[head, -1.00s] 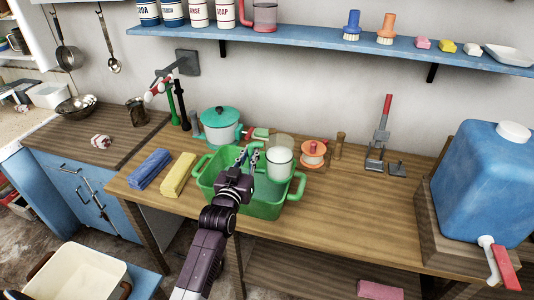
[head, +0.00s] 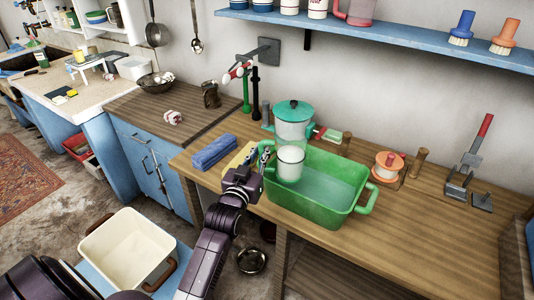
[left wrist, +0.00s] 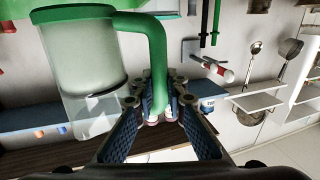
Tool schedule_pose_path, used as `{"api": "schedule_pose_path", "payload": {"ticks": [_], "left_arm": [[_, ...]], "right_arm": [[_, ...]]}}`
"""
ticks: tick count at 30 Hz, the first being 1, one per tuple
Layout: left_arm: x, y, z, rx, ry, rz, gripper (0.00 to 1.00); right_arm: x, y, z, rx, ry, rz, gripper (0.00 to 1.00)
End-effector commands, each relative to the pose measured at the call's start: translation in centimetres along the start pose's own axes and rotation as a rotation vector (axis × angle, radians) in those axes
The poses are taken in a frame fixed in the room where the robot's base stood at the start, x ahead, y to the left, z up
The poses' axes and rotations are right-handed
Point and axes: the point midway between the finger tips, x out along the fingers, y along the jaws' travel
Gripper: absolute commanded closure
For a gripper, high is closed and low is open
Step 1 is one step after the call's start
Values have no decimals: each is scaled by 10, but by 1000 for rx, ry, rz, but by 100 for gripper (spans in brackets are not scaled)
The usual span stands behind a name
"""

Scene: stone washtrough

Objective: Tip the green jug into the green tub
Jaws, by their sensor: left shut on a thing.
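The green jug (head: 291,165) is clear-walled with a green handle (left wrist: 156,60); pale liquid fills its lower part. In the head view it looks upright over the left end of the green tub (head: 310,215); I cannot tell how high its base is. My left gripper (head: 262,162) is shut on the jug's handle, at the tub's left corner. In the left wrist view the jug (left wrist: 85,60) hangs beside my left fingers (left wrist: 160,115), in an upside-down picture. The tub's bottom looks bluish green. My right gripper is not in view.
A teal lidded pot (head: 294,108) stands behind the jug. Blue (head: 213,152) and yellow (head: 240,156) blocks lie left of the tub. An orange spool (head: 388,166) stands to its right. A cream basin (head: 125,250) is at the lower left. The table's front right is clear.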

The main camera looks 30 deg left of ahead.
Motion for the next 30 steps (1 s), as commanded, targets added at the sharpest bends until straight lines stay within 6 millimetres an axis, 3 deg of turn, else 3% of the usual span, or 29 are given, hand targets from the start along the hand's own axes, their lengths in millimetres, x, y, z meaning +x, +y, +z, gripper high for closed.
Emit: {"api": "schedule_pose_path", "payload": {"ticks": [11, 24, 30], "left_arm": [[0, 0, -6, 12, 5, 0, 100], [0, 0, -24, 140, -22, 1, 100], [0, 0, -25, 174, -29, 1, 100]], "right_arm": [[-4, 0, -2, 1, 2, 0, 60], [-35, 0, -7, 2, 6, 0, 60], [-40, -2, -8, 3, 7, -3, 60]]}}
